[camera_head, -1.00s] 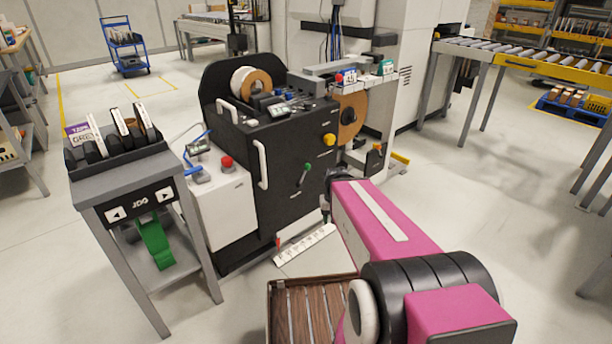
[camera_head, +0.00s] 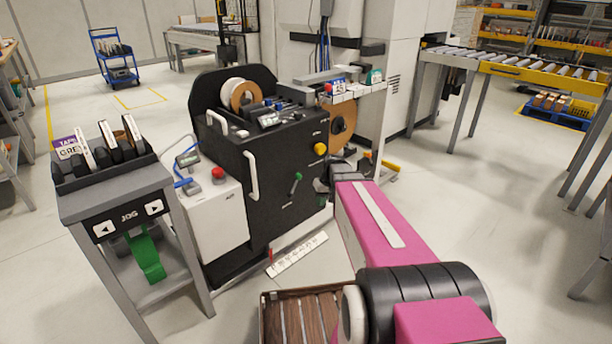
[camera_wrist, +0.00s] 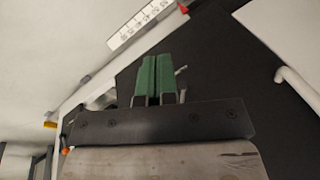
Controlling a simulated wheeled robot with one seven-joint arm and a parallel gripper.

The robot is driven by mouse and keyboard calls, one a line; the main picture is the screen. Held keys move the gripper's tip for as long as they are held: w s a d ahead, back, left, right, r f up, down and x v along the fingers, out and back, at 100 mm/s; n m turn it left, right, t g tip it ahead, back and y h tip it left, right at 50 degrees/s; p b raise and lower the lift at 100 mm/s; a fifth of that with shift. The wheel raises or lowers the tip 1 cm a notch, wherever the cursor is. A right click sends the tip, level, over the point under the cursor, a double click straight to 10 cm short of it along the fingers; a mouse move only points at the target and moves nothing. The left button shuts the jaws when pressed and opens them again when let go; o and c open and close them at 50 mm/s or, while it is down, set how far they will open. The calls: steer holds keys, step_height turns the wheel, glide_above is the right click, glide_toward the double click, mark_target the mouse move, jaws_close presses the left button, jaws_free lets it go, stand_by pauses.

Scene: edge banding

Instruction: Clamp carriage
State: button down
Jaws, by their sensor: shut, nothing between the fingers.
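A yellow knob (camera_head: 320,149) sits above and right of the lever. My gripper (camera_head: 322,187) is just right of the lever in the head view, partly hidden by my pink arm. In the wrist view my gripper (camera_wrist: 156,78) shows two green fingers shut together and empty, in front of the black panel. A small grey rod shows just beside the fingertips there; I cannot tell what it belongs to.
A white scale strip (camera_head: 298,254) with a red pointer lies low before the machine and shows in the wrist view (camera_wrist: 145,24). A white handle (camera_head: 252,175) stands out left of the lever. The JOG stand (camera_head: 115,195) is at left, a slatted brown tray (camera_head: 305,315) below.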

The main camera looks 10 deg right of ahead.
steer(key=w+d+r+n+t+y, duration=0.1)
steer(key=w+d+r+n+y, duration=0.1)
steer(key=w, duration=0.9)
steer(key=w+d+r+n+y, duration=0.2)
steer(key=w+d, duration=0.3)
steer(key=w, duration=0.6)
steer(key=shift+w+d+r+t, duration=0.3)
steer(key=shift+w+r+t, duration=0.1)
steer(key=shift+r, duration=0.35)
steer(key=a+f, duration=0.2)
steer(key=a, duration=0.1)
steer(key=a+f, duration=0.2)
steer(key=a, duration=0.1)
steer(key=a+f, duration=0.3)
steer(key=shift+w+a, duration=0.1)
steer(key=shift+a, duration=0.3)
steer(key=shift+r, duration=0.1)
